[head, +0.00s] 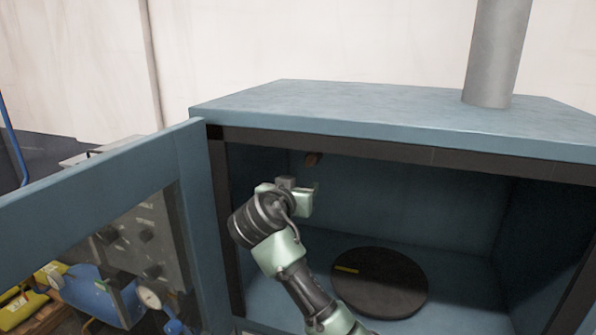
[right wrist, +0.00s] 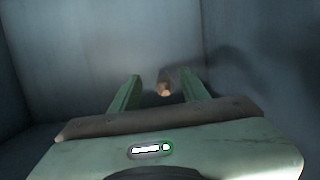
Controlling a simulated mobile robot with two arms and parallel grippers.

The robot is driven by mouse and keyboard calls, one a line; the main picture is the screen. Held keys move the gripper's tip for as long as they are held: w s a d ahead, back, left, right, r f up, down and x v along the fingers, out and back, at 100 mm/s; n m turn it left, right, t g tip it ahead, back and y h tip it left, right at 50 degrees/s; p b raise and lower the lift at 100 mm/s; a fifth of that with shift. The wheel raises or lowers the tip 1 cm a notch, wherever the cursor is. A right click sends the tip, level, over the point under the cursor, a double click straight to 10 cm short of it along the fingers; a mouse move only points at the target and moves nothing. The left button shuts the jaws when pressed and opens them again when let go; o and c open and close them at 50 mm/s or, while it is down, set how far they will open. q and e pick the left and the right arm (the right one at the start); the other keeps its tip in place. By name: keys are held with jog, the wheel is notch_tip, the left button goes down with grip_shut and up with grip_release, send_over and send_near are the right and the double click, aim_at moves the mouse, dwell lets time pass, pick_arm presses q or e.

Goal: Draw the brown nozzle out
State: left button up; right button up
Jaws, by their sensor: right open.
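The brown nozzle (head: 311,159) is a small piece high at the back left inside the blue cabinet (head: 360,105). In the right wrist view the nozzle (right wrist: 164,88) shows its pale end, between the two green fingers in the picture. My right gripper (head: 308,187) is inside the cabinet, just below and in front of the nozzle in the head view. It is open and empty, and it also shows in the right wrist view (right wrist: 160,76). I cannot tell how far the nozzle is from the fingertips. My left gripper is not in view.
The cabinet door (head: 188,165) with its window stands open at the left. A dark round plate (head: 395,285) with a yellow mark lies on the cabinet floor. The side walls and dark front frame (head: 430,155) bound the opening. A grey pipe (head: 497,50) rises from the top.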

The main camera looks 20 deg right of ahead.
aim_at(307, 163)
jog(key=shift+m+t+h, duration=0.3)
jog(key=shift+h, duration=0.1)
jog(key=r, duration=0.2)
jog(key=w+r, duration=0.1)
jog(key=r, duration=0.1)
jog(key=shift+w+d+r+p, duration=0.1)
jog(key=shift+d+p, duration=0.05)
jog(key=shift+p, duration=0.15)
jog(key=p+x, duration=0.2)
jog(key=x, duration=0.4)
jog(key=shift+p, duration=0.35)
jog(key=shift+w+d+f, duration=0.3)
jog(key=shift+w, duration=0.15)
jog(key=c, duration=0.9)
grip_shut()
